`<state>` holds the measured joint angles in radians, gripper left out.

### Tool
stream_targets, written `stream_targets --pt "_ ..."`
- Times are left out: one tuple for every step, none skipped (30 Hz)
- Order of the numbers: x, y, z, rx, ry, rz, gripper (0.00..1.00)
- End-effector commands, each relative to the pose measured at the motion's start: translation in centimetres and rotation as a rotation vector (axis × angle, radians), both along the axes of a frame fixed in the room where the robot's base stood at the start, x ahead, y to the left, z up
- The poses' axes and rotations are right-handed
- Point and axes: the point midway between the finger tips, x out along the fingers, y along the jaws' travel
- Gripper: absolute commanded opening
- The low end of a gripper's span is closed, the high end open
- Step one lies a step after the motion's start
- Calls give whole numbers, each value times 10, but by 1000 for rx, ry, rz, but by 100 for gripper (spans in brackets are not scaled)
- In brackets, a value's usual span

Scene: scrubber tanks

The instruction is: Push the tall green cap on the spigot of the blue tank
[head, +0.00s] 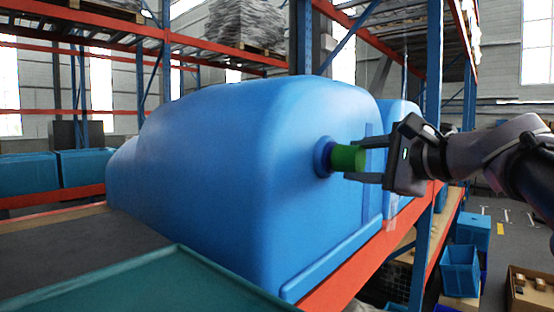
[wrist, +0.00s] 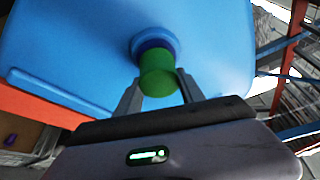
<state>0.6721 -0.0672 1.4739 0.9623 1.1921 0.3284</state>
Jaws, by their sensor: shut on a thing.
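The blue tank (head: 220,150) lies on the rack shelf and fills the middle of the head view. Its dark blue spigot (head: 323,157) sticks out of the end face on the right. The tall green cap (head: 346,158) sits at the spigot's mouth, in line with it. My gripper (head: 366,163) comes in from the right and is shut on the green cap. In the wrist view the two fingers stand on either side of the cap (wrist: 158,78), with the spigot (wrist: 152,46) right behind it. I cannot tell how far the cap sits over the spigot.
The orange shelf beam (head: 350,272) runs below the tank. A second blue tank (head: 398,112) stands close behind it. A blue rack upright (head: 424,235) rises behind my gripper. Blue bins (head: 460,270) and a cardboard box (head: 530,288) sit on the floor at lower right. A teal surface (head: 150,285) fills the near left.

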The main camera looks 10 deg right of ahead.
Motion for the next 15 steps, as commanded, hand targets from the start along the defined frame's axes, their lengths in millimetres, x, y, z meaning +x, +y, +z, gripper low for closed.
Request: stream_targets --pt "1 1 0 0 -1 2 5" --pt "2 2 0 0 -1 2 5" --pt "3 3 0 0 -1 2 5" --pt "4 3 0 0 0 2 5" --pt "4 4 0 1 0 3 5" --pt "5 5 0 1 0 3 5" --pt "6 6 0 1 0 3 5" --pt "7 6 0 1 0 3 5" --pt "7 6 0 1 0 2 50" --pt "7 6 0 1 0 2 56" --pt "7 6 0 1 0 2 62" --pt "7 6 0 1 0 1 69" --pt "7 6 0 1 0 1 71" --pt "7 6 0 1 0 1 71" --pt "7 6 0 0 0 1 71"
